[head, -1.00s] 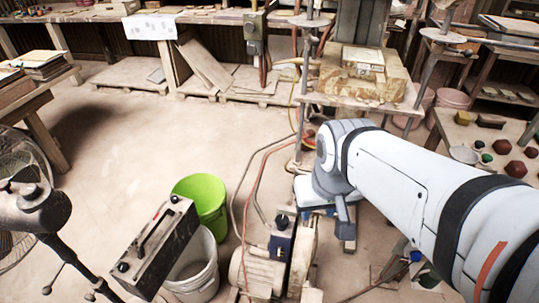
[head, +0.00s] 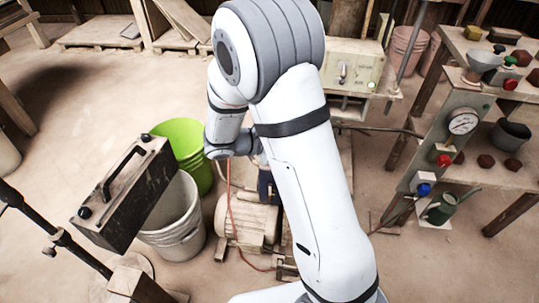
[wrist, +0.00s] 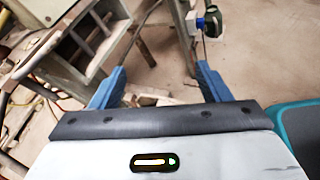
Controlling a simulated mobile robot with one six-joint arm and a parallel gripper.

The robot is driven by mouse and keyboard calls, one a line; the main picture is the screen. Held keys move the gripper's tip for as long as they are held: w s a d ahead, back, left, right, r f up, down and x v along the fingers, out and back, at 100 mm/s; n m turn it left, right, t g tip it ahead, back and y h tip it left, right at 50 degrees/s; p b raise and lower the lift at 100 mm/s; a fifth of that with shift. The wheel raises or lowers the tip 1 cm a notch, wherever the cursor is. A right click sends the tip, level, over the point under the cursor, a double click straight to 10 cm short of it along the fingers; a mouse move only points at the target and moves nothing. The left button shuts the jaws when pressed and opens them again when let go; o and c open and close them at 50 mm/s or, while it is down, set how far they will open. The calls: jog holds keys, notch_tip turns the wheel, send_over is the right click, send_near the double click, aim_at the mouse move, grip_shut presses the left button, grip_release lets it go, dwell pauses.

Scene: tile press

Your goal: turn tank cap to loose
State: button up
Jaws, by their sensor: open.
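A white bucket (head: 178,225) and a green bucket (head: 185,145) stand left of the motor. A dark box with a handle (head: 125,195) is at the near left. On the right is a panel with a gauge (head: 463,122) and knobs.

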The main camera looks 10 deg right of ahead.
jog(key=w+a+f+n+t+b, duration=0.2)
jog(key=f, duration=0.2)
jog(key=w+a+f+n+t+b, duration=0.2)
jog(key=w+a+f+n+t, duration=0.1)
jog(key=f, duration=0.2)
jog(key=w+a+f+n+t+h+b, duration=0.1)
jog(key=w+a+f+n+t, duration=0.1)
jog(key=f, duration=0.3)
jog(key=shift+w+a+f+n+t+b, duration=0.15)
jog(key=shift+w+a+n+t+b, duration=0.25)
jog(key=shift+w+a+n, duration=0.25)
jog(key=b+x, duration=0.1)
jog(key=x, duration=0.6)
jog(key=shift+d+b, duration=0.15)
jog(key=shift+b, duration=0.25)
jog(key=shift+c, duration=0.3)
